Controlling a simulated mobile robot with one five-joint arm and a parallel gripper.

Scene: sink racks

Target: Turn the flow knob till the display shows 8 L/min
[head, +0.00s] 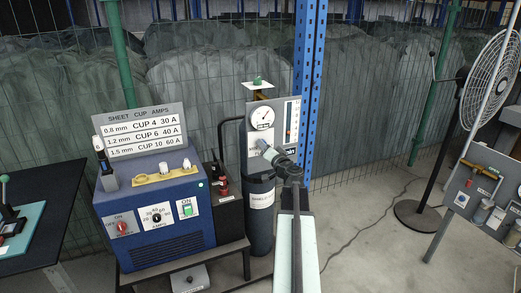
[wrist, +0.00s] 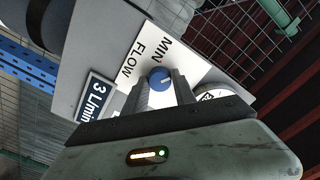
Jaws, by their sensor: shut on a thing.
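The blue flow knob (wrist: 160,78) is in the middle of the wrist view, beside the printed words FLOW and MIN. A light mark shows on its face. My gripper (wrist: 167,88) has its two grey fingers shut on the knob, one at each side. In the wrist view the display (wrist: 92,103) reads 3 L/min, its right end partly cut by my gripper body. In the head view my gripper (head: 265,148) reaches the grey regulator panel (head: 254,158) below the round gauge (head: 262,117). The knob is hidden there.
A flow tube (head: 292,121) stands on the panel's right, above a dark gas cylinder (head: 260,225). A blue welder (head: 150,215) with a cup and amps chart (head: 140,130) stands left. A blue post (head: 309,80) rises close behind. A fan (head: 490,80) stands right over open floor.

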